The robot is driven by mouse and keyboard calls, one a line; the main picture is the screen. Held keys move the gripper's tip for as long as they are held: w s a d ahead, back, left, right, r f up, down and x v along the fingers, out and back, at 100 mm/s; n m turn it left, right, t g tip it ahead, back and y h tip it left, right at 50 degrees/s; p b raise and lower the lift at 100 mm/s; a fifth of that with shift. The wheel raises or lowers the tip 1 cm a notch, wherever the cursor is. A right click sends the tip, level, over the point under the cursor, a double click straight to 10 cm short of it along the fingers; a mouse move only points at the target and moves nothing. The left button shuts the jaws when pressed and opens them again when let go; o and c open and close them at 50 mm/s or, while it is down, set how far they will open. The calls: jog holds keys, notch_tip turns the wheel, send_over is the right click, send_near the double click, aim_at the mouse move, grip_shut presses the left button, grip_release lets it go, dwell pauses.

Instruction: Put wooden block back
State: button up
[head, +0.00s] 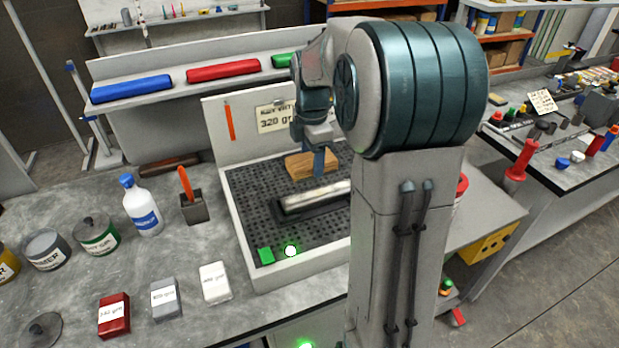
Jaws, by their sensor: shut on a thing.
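The wooden block (305,166) is light brown and hangs at my gripper (318,163), above the black perforated grid of the booth tray (245,200). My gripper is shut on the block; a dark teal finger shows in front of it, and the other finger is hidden. The block looks held just behind a long dark holder with a pale top (312,199) that lies on the grid. Whether the block touches anything below it, I cannot tell. My arm hides the right part of the tray.
Left of the tray stand a white bottle (142,207), a cup with an orange-handled tool (192,205) and several cans. Red, grey and white boxes (214,283) line the front. Bare bench (70,190) shows at the left.

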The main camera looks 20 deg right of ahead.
jog(key=w+b, duration=0.5)
jog(key=w, duration=0.3)
jog(key=p, duration=0.2)
send_over(258, 177)
notch_tip(258, 177, down, 7)
jog(key=shift+f, duration=2.15)
jog(key=shift+f, duration=0.2)
jog(key=o, duration=0.9)
jog(key=shift+r, duration=0.15)
